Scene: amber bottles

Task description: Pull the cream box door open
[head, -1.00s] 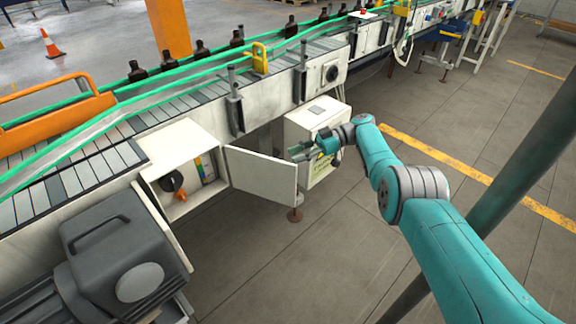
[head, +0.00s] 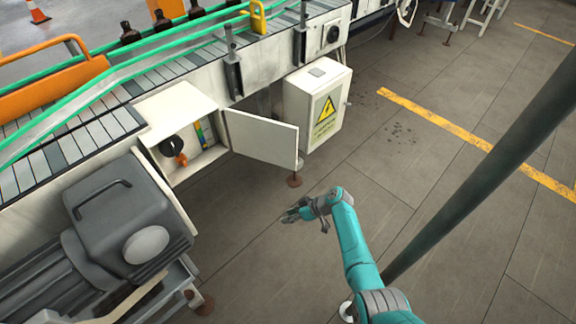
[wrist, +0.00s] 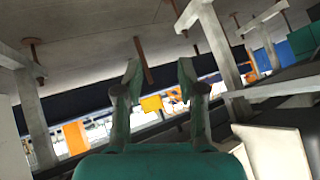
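The cream box (head: 184,100) under the conveyor has its front open in the head view. Inside are a dark round knob with an orange part below it and a coloured strip. Its door (head: 262,138) stands swung wide out to the right of the opening. My gripper (head: 285,216) is below and in front of the door in the head view, apart from it, with its fingers pointing left. In the wrist view my gripper (wrist: 158,72) is open, with a clear gap and nothing between the fingertips.
A closed cream cabinet (head: 316,103) with a yellow warning sign stands behind the door, to its right. A grey motor housing (head: 130,215) is at left. The conveyor (head: 85,145) with green rails runs above. The floor (head: 440,200) at right is largely clear.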

